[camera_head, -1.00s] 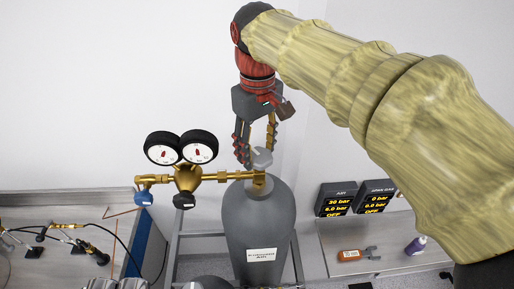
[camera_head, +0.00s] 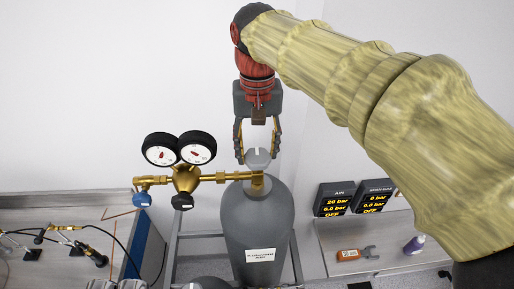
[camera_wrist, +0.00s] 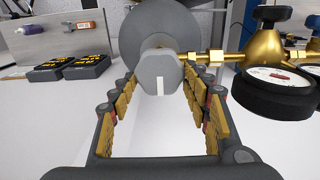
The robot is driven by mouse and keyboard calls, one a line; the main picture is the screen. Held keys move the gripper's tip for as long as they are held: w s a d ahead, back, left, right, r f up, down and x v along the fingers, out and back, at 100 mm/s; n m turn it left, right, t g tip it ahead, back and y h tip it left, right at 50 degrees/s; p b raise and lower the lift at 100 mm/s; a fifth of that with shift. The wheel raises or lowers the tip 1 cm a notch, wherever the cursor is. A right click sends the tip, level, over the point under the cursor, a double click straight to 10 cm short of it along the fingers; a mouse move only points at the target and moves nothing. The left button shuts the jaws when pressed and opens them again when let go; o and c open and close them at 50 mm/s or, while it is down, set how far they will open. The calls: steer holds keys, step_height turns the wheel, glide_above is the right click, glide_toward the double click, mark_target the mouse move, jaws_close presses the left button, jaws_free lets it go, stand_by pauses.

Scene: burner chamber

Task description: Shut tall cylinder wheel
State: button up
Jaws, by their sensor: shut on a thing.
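The tall grey cylinder (camera_head: 255,222) stands upright with a white label on its front. Its grey wheel (camera_head: 258,158) sits on top, above the brass valve, and carries a white mark. The wheel also shows in the wrist view (camera_wrist: 159,76), in front of the cylinder body (camera_wrist: 158,25). My gripper (camera_head: 259,155) points down from above, and its fingertips are at the wheel's two sides. In the wrist view my gripper (camera_wrist: 160,82) has its padded fingers on either side of the wheel, shut on it. The far side of the wheel is hidden.
Two round gauges (camera_head: 179,150) and a brass regulator (camera_head: 187,179) jut left from the valve. Displays (camera_head: 355,198) stand on the right bench, with an orange-brown tool (camera_head: 350,255) and a purple bottle (camera_head: 415,244). The left bench (camera_head: 65,200) holds hoses and fittings.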

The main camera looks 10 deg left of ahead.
mark_target(257, 153)
stand_by(0.4)
steer(key=o, duration=1.2)
steer(key=shift+c, duration=0.2)
step_height(257, 153, up, 12)
